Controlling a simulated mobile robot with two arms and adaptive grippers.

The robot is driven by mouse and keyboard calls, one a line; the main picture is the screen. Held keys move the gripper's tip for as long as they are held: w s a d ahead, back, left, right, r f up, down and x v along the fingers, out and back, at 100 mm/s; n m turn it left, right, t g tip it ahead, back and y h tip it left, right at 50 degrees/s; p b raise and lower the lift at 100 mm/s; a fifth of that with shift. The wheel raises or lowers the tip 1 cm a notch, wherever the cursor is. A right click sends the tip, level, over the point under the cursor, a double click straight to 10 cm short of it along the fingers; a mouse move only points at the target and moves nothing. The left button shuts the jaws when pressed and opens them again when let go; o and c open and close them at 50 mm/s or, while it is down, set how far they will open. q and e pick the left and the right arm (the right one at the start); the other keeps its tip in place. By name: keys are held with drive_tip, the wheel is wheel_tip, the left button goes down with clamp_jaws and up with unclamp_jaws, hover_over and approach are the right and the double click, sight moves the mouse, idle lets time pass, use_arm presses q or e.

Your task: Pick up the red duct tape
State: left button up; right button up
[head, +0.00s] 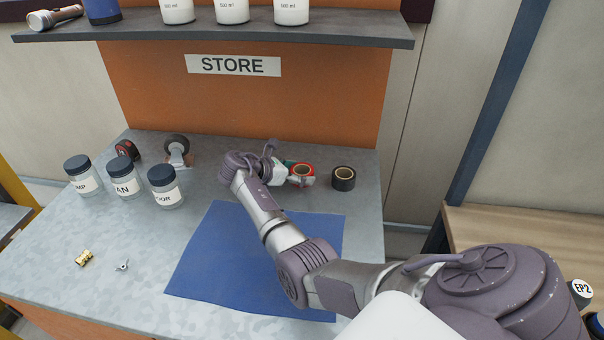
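The red duct tape (303,168) is a small roll at the back of the grey workbench, in front of the orange panel. My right gripper (297,175) is at the roll, reaching it from the left, with its fingers close to or touching the roll's near side. The wrist hides part of the gripper, and I cannot tell whether the fingers are closed on the tape. The roll appears to be at bench level. My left gripper is not in view.
A black tape roll (343,178) stands just right of the red one. Casters (177,147) and several labelled jars (166,187) stand at left. A blue mat (215,255) lies under my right arm. A shelf (220,35) overhangs the back.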

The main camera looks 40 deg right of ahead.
drive_tip(key=c, duration=0.8)
drive_tip(key=shift+c, duration=0.5)
drive_tip(key=shift+r, duration=0.15)
